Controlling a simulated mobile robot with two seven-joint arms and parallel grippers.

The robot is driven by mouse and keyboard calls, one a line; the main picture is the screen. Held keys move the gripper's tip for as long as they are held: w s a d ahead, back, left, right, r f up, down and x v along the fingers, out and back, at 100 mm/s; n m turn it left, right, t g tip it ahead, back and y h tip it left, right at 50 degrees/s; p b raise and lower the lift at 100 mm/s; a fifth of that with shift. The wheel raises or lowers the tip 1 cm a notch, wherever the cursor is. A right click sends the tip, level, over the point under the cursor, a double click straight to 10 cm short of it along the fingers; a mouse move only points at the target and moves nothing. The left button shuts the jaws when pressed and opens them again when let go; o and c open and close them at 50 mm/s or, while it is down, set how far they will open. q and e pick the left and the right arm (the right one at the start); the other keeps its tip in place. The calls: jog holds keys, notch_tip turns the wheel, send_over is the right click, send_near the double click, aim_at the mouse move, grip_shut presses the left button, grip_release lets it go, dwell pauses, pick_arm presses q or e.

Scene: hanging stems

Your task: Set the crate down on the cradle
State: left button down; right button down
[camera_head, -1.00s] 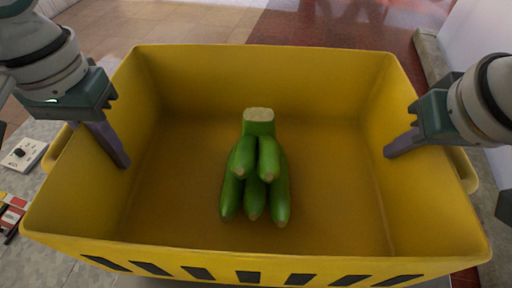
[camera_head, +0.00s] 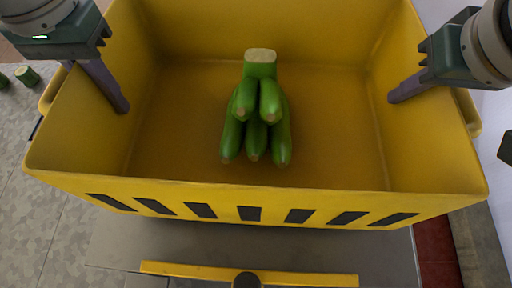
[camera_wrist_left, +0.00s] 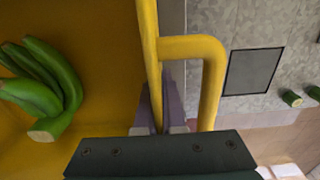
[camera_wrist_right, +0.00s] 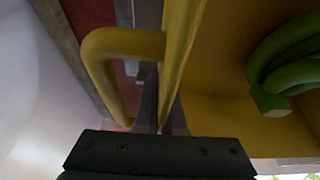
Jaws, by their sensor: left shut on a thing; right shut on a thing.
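The yellow crate (camera_head: 300,205) with black slots in its near wall fills the head view. It holds a green bunch of bananas (camera_head: 258,115). My left gripper (camera_head: 122,104) is shut on the crate's left wall, beside the left handle; in the left wrist view the wall (camera_wrist_left: 150,60) runs between the fingers. My right gripper (camera_head: 394,97) is shut on the right wall, which also shows in the right wrist view (camera_wrist_right: 178,60). A grey platform (camera_head: 200,240), possibly the cradle, lies below the crate's near side. Whether the crate touches it is hidden.
A yellow bar (camera_head: 310,279) with a dark round part runs along the platform's near side. Cut green stem pieces (camera_head: 28,76) lie at the far left on a grey tiled surface (camera_head: 50,190). A pale wall stands at the right.

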aim_at(136, 127)
pick_arm(q)
jog(key=shift+f, duration=0.1)
